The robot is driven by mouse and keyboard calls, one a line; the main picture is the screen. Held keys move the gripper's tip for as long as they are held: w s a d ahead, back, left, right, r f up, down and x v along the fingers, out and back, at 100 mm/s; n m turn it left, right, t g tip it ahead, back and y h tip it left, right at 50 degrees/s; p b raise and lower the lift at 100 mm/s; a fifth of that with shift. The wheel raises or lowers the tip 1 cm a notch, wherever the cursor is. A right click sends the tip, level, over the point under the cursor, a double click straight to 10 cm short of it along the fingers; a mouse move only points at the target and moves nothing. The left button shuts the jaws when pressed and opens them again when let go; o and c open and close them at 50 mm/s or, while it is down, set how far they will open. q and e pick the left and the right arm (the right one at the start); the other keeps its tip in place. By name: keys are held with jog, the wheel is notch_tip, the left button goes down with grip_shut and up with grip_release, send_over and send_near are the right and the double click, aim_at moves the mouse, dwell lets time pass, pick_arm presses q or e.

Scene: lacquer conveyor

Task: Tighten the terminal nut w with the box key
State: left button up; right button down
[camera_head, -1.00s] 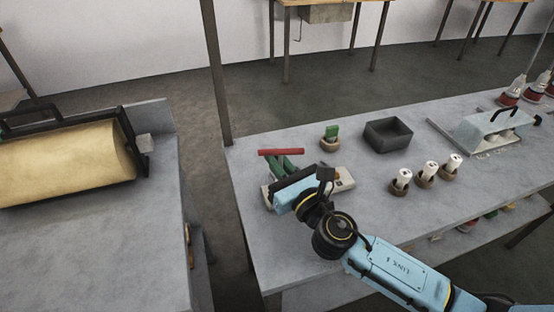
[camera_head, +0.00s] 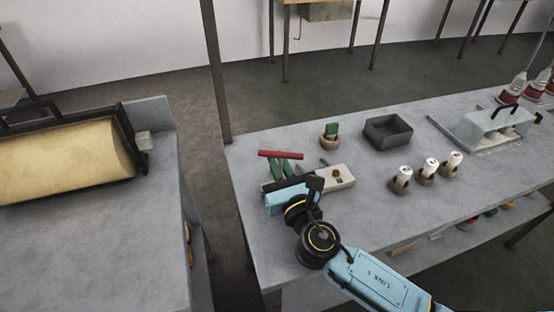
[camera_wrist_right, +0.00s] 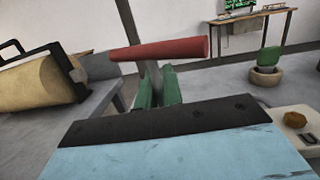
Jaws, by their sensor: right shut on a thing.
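The box key, with a red crossbar handle (camera_head: 281,154) and a grey shaft, is in my right gripper (camera_head: 281,168). In the wrist view its red handle (camera_wrist_right: 160,49) lies across the top, and the green fingers are shut on the shaft below it. The key's lower end is hidden behind the gripper body. A pale terminal block (camera_head: 343,178) lies just right of the gripper, with a brownish nut (camera_head: 337,173) on top. The nut (camera_wrist_right: 295,119) also shows at the right edge of the wrist view, apart from the key. I cannot tell which nut is w. My left gripper is out of view.
Behind the block stand a round holder with a green piece (camera_head: 330,137) and a dark open bin (camera_head: 388,132). Several white-topped pieces in brown holders, including one (camera_head: 401,179), stand to the right. A roller (camera_head: 68,160) is on the left bench, across a gap.

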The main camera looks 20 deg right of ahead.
jog(key=shift+m+h, duration=0.3)
jog(key=shift+h, duration=0.3)
jog(key=m+h, duration=0.2)
jog(key=h, duration=0.1)
jog(key=shift+d+m+h, duration=0.2)
jog(key=shift+m+h, duration=0.2)
jog(key=shift+h, duration=0.4)
jog(key=shift+d+m+g+h, duration=0.1)
jog(key=shift+m+g+h, duration=0.5)
jog(key=shift+h, duration=0.55)
jog(key=shift+d+m+g+h, duration=0.1)
jog(key=shift+m+g+h, duration=0.3)
jog(key=shift+m+h, duration=0.6)
jog(key=shift+h, duration=0.25)
